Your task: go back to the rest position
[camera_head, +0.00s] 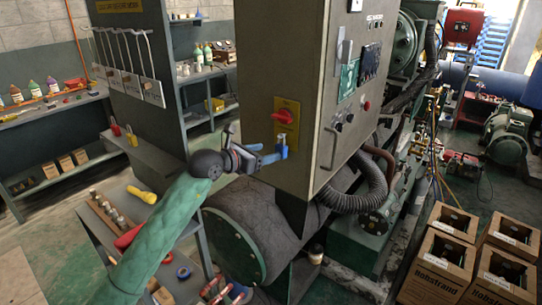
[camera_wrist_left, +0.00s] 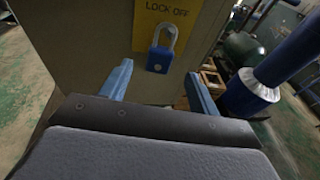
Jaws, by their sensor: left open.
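My left gripper (camera_head: 270,157) is stretched out in front of the grey cabinet (camera_head: 268,60), beside its yellow lock-off plate (camera_head: 286,138). Its blue fingers are apart, with nothing between them that I can see gripped, and they show in the left wrist view (camera_wrist_left: 158,73). A blue padlock (camera_wrist_left: 159,59) with a pale shackle hangs at the yellow plate, just beyond the fingertips. It also shows in the head view (camera_head: 283,151), close to the fingers. A red switch handle (camera_head: 284,117) sits on the plate. My right gripper is not in view.
A narrow bench with a yellow torch (camera_head: 142,195) and small parts lies below my left arm. A tool board (camera_head: 118,75) and shelves stand at the left. A large grey motor (camera_head: 250,225) sits under the cabinet. Cardboard boxes (camera_head: 437,268) stand on the right floor.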

